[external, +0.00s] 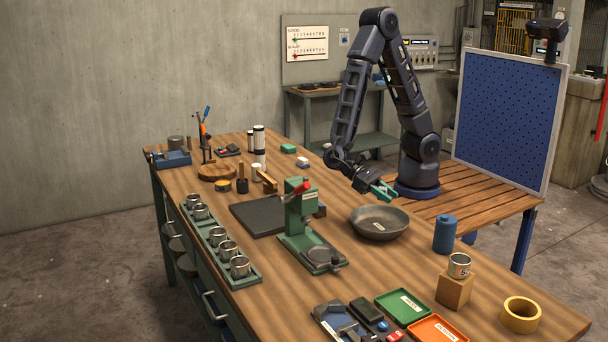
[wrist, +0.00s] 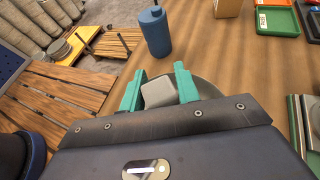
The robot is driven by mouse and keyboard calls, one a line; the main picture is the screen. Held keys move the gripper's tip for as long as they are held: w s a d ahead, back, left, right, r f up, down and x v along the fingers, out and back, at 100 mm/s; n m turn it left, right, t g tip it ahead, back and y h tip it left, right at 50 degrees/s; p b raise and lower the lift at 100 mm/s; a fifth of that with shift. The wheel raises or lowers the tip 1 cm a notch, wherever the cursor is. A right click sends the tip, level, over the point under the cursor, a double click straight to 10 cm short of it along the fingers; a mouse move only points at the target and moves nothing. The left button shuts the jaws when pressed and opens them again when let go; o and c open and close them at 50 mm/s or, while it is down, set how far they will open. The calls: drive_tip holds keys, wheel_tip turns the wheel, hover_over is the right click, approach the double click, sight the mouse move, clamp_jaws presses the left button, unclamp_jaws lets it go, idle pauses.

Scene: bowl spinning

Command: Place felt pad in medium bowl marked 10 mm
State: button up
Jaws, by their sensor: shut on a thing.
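My gripper (external: 383,190) has teal fingers and hangs just above the back rim of a wide dark grey bowl (external: 380,228). In the wrist view my gripper (wrist: 158,78) is shut on a light grey block-like piece, which looks like the felt pad (wrist: 158,94). The bowl stands upright on the bench with a small white label inside that is too small to read. In the wrist view part of the bowl (wrist: 209,88) shows behind the right finger; the rest is hidden.
A blue cylinder (external: 445,234) stands right of the bowl, and a green press (external: 302,225) stands to its left. A wooden block (external: 454,290) bears a metal cup (external: 459,265). Green (external: 405,307) and orange (external: 437,330) trays lie in front. Several cups sit in a green rack (external: 217,246).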

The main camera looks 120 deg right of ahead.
sight(384, 228)
drive_tip(key=shift+f, duration=4.5)
drive_tip(key=o, duration=1)
drive_tip(key=shift+o, duration=0.2)
wheel_tip(384, 228, up, 7)
